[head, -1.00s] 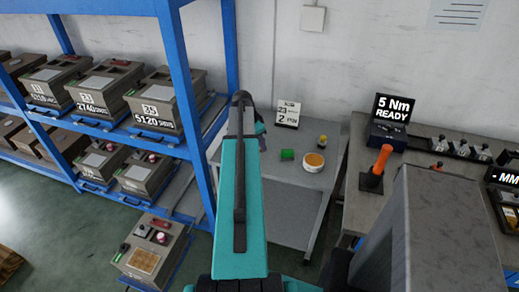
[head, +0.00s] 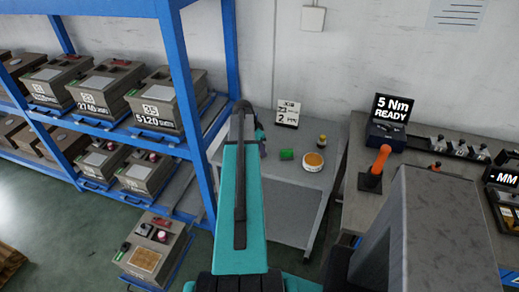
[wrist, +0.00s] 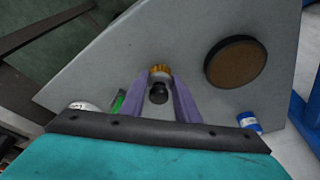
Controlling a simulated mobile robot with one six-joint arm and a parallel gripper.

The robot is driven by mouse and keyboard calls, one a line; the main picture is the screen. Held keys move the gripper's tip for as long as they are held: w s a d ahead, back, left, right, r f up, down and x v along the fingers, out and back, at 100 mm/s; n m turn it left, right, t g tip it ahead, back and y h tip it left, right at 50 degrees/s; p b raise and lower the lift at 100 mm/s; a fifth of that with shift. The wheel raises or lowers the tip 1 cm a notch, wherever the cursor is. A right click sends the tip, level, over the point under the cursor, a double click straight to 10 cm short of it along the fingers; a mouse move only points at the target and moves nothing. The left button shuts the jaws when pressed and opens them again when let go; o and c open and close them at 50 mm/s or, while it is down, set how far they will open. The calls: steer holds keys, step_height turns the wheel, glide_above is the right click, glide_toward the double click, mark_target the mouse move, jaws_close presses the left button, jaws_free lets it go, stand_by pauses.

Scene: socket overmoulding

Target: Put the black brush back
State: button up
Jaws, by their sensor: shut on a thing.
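My gripper (wrist: 161,77) shows in the wrist view with two purple fingers closed on the black brush (wrist: 159,92). The brush has a black end toward the camera and a ring of golden bristles at its far side. It is seen nearly end-on above the grey table (wrist: 110,72); I cannot tell how far above, or whether it touches. In the head view my arm hides the brush and most of the gripper.
A brown disc with a black rim (wrist: 236,62) and a blue-and-white cylinder (wrist: 249,121) lie near the gripper. A green block (head: 286,155), an orange-topped white tub (head: 313,162) and a small bottle (head: 322,141) stand on the table. A blue rack post (head: 231,50) rises close left.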

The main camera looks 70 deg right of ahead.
steer(key=o, duration=1)
steer(key=shift+o, duration=0.2)
steer(key=shift+r, duration=0.25)
steer(key=b+v, duration=0.3)
steer(key=v, duration=0.8)
steer(key=shift+w+r, duration=0.15)
steer(key=shift+r, duration=0.15)
steer(key=shift+a, duration=0.1)
